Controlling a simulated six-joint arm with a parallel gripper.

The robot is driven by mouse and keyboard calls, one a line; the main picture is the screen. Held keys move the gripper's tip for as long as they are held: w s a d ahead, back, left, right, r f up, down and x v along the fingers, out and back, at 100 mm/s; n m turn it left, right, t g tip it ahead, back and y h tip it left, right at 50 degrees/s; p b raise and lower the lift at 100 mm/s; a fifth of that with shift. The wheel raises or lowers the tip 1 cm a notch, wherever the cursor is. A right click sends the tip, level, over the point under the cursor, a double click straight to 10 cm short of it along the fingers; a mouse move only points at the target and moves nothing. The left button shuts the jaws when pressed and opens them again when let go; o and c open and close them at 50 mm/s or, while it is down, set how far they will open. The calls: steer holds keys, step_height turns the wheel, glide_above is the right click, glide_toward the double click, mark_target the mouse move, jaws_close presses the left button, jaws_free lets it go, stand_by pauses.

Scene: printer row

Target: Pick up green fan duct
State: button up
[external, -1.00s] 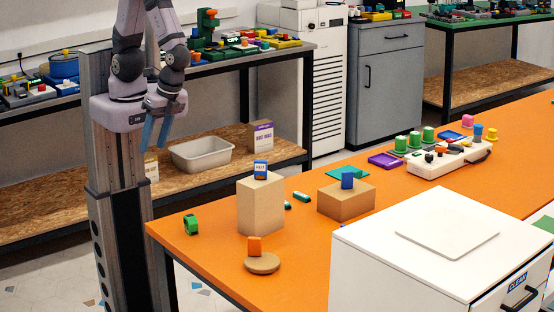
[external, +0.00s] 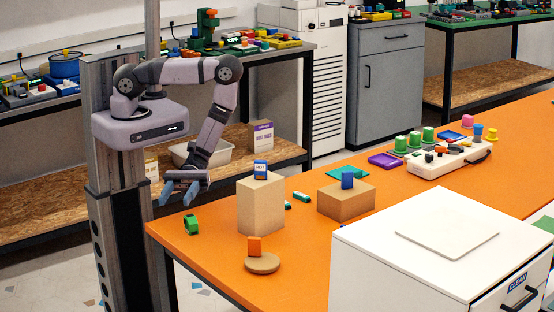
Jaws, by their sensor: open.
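A green ring-like part (external: 191,224), which looks like the green fan duct, stands on the orange table near its left corner, with a dark opening facing right. My gripper (external: 175,194) has blue fingers, is open and empty, and is above and a little left of the green part, apart from it. Nothing covers the green part.
A round tan disc (external: 262,264) with an orange block (external: 254,245) sits in front. A lower cardboard block (external: 346,203) carries a blue cylinder (external: 347,178).

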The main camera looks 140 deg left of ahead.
mark_target(191, 214)
steer(key=a+f+n+t+y, duration=0.1)
steer(key=a+f+n+y, duration=0.1)
steer(key=a+f+n+t+y, duration=0.1)
steer(key=f+n+t+y, duration=0.1)
steer(key=shift+w+a+f, duration=0.1)
steer(key=shift+w+a, duration=0.3)
steer(key=shift+p+x, duration=0.35)
steer(key=shift+x, duration=1)
steer(key=shift+p+x, duration=0.35)
steer(key=shift+x, duration=0.85)
jaws_close()
